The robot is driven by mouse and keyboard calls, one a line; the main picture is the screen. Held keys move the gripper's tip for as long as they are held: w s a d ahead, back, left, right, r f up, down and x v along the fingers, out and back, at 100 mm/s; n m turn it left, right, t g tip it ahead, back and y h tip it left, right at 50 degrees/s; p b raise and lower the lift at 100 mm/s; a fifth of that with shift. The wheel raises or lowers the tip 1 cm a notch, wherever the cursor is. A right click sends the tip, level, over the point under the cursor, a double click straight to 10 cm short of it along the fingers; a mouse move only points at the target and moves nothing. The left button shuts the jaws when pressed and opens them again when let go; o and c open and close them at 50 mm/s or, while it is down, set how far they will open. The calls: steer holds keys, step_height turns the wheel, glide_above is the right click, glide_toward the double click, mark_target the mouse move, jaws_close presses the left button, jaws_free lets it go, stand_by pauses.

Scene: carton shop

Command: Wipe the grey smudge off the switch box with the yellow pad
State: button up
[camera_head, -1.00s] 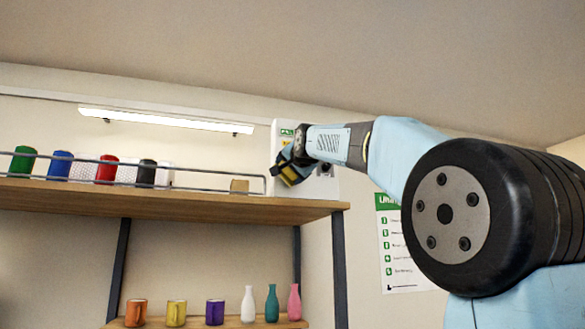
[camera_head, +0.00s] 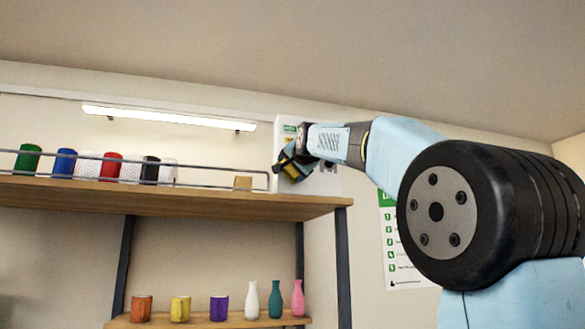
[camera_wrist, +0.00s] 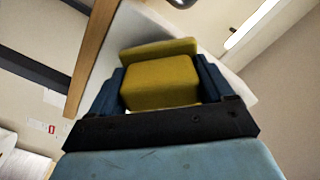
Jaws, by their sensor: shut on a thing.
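The white switch box (camera_head: 318,183) is on the wall at the right end of the upper shelf, partly covered by my wrist. My gripper (camera_head: 287,166) is in front of its face. In the wrist view the yellow pad (camera_wrist: 160,82) sits between the two dark blue fingers, and my gripper (camera_wrist: 162,85) is shut on it. The pad's far edge lies against or very close to the white box face (camera_wrist: 137,25); contact cannot be told. I cannot make out the grey smudge; it may be hidden behind the pad or gripper.
A lamp (camera_head: 165,116) hangs above. Mugs and bottles stand on the lower shelf (camera_head: 235,321). A poster (camera_head: 404,245) is at right.

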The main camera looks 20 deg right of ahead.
steer(key=shift+w, duration=0.8)
steer(key=shift+d, duration=0.15)
steer(key=d, duration=0.7)
steer(key=shift+d, duration=0.15)
stand_by(0.8)
steer(key=shift+a, duration=3.8)
steer(key=s, duration=0.6)
